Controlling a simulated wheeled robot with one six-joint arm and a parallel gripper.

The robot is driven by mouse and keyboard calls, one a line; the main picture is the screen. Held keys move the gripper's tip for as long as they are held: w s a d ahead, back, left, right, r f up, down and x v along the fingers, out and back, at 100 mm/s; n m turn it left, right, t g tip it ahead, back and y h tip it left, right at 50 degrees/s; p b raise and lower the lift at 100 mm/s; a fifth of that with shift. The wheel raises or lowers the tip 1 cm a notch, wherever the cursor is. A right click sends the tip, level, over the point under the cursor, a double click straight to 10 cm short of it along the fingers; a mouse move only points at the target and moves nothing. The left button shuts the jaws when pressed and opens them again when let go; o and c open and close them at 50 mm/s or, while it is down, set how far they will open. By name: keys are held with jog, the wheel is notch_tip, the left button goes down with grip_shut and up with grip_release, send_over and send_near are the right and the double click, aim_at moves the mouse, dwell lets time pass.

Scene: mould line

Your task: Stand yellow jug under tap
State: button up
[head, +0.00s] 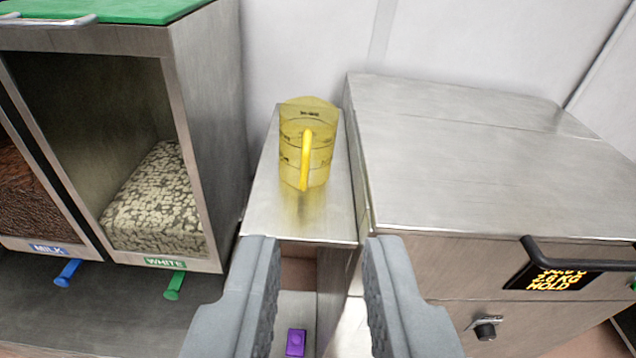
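The yellow jug (292,148) is see-through with dark measuring marks. It stands upright on a narrow metal shelf (325,217), with its handle facing me. My gripper (320,245) is open and empty, in front of and below the jug in the picture, apart from it. A blue tap lever (67,273) and a green tap lever (174,286) stick out below the bins at the left. I cannot tell which tap is meant.
At the left, the bins marked MILK (48,249) and WHITE (165,263) stand close to the shelf. A purple block (296,342) lies lower down between my fingers.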

jog(key=w+d+n+g+y, duration=0.15)
jog(key=w+n+g, duration=0.35)
jog(key=w, duration=0.8)
jog(key=n+g+y, duration=0.3)
jog(key=n+g, duration=0.2)
jog(key=g, duration=0.3)
send_near(303, 184)
jog(key=shift+h, duration=0.35)
jog(key=x, duration=0.5)
jog(key=w+a+x, duration=0.1)
jog(key=x, duration=0.2)
jog(key=shift+a+r, duration=0.1)
jog(key=shift+r, duration=0.05)
grip_shut()
